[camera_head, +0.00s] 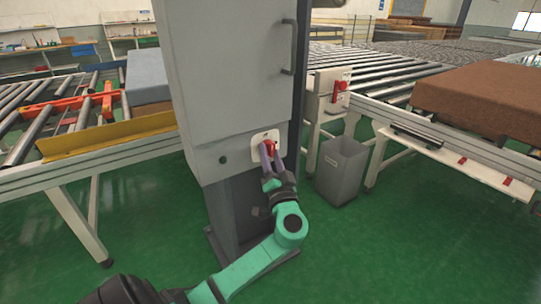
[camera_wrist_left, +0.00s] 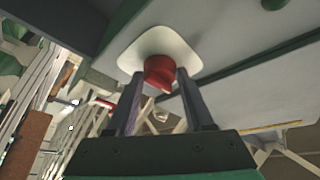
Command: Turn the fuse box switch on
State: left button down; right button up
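The fuse box (camera_head: 232,85) is a tall grey cabinet in the middle of the head view. Its red rotary switch (camera_wrist_left: 160,72) sits on a white plate (camera_wrist_left: 135,55) low on the cabinet front. In the head view the white plate (camera_head: 256,138) is partly covered by my left gripper (camera_head: 270,150). In the left wrist view the gripper (camera_wrist_left: 164,95) is open, with its two fingers apart on either side of the red switch. I cannot tell whether the fingers touch it. My right gripper is not in view.
A grey bin (camera_head: 342,170) stands right of the cabinet. Another red switch (camera_head: 341,88) is on a white box behind it. Roller conveyors run on both sides, with a brown mattress (camera_head: 480,98) on the right and a grey-blue block (camera_head: 147,77) on the left. Green floor in front is clear.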

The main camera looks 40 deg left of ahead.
pick_arm(q)
jog(key=shift+m, duration=0.3)
jog(key=shift+s+r+m+h+p, duration=0.1)
jog(key=shift+r+m+h+p, duration=0.15)
jog(key=shift+m+h+p, duration=0.7)
jog(key=m+g+h+p, duration=0.1)
jog(key=m+p, duration=0.3)
jog(key=p, duration=0.3)
jog(key=r+m+g+h+p, duration=0.1)
jog(key=m+p, duration=0.3)
jog(key=p, duration=0.3)
jog(key=m+g+h+p, duration=0.1)
jog(key=m+p, duration=0.4)
jog(key=p, duration=0.2)
jog(key=shift+r+g+h, duration=0.25)
jog(key=shift+g+h, duration=0.1)
jog(key=shift+g, duration=0.05)
jog(key=shift+f+m+g+p, duration=0.25)
jog(key=shift+m+g+p, duration=0.3)
jog(key=shift+p, duration=0.65)
jog(key=shift+c, duration=1.4)
grip_release()
